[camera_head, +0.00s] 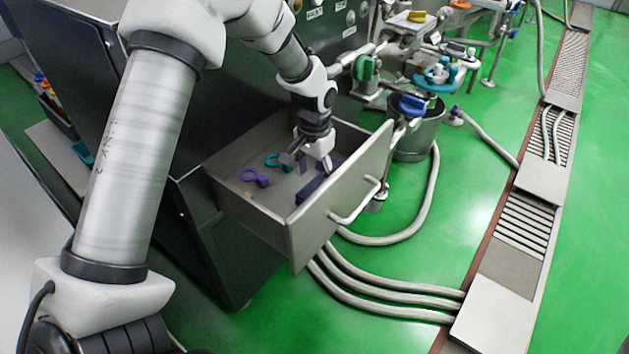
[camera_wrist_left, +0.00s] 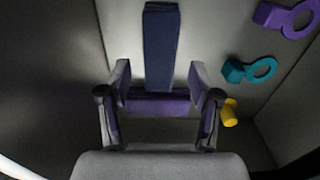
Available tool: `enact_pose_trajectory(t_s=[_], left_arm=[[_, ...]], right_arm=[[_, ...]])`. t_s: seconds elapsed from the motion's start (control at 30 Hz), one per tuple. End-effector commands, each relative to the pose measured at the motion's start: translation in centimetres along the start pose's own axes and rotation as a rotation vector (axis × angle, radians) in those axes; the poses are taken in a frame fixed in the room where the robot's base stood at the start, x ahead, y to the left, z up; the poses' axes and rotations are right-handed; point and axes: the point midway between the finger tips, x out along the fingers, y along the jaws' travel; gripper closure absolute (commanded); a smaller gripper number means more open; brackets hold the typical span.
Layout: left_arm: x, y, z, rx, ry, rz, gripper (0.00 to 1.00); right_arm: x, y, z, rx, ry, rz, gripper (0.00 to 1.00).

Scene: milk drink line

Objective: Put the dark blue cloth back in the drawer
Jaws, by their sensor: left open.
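The drawer (camera_head: 355,185) is pulled open from the dark cabinet. The dark blue cloth (camera_head: 308,190), a narrow folded strip, lies inside near the front panel. It also shows in the left wrist view (camera_wrist_left: 161,45), just beyond the fingertips. My left gripper (camera_head: 317,167) reaches down into the drawer with its fingers apart; in the left wrist view (camera_wrist_left: 160,82) nothing is gripped. A purple piece (camera_wrist_left: 160,103) lies across between the fingers, partly hidden by them. I cannot tell whether the fingers touch it. My right gripper is not in view.
A purple ring clamp (camera_head: 254,177) and a teal ring clamp (camera_head: 278,161) lie in the drawer. A small yellow piece (camera_wrist_left: 229,112) is beside the fingers. A metal bucket (camera_head: 418,138) and hoses (camera_head: 385,300) stand outside on the green floor.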

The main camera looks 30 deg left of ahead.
Motion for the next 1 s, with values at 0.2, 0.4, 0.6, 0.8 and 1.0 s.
enact_pose_trajectory(t_s=[0.2,0.4,0.6,0.8,1.0], left_arm=[[-6.0,0.0,0.0,0.0,0.002,0.0,0.36],[-7.9,0.0,0.0,0.0,0.0,0.0,0.36],[-7.9,0.0,0.0,0.0,-0.001,0.0,0.36],[-7.9,0.0,0.0,0.0,-0.001,0.0,0.36],[-7.9,0.0,0.0,0.0,-0.001,0.0,0.36]], right_arm=[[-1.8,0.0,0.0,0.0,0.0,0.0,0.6],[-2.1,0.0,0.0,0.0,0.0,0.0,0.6],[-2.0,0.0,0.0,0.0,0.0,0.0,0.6],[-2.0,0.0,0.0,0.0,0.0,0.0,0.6],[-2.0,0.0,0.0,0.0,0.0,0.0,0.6]])
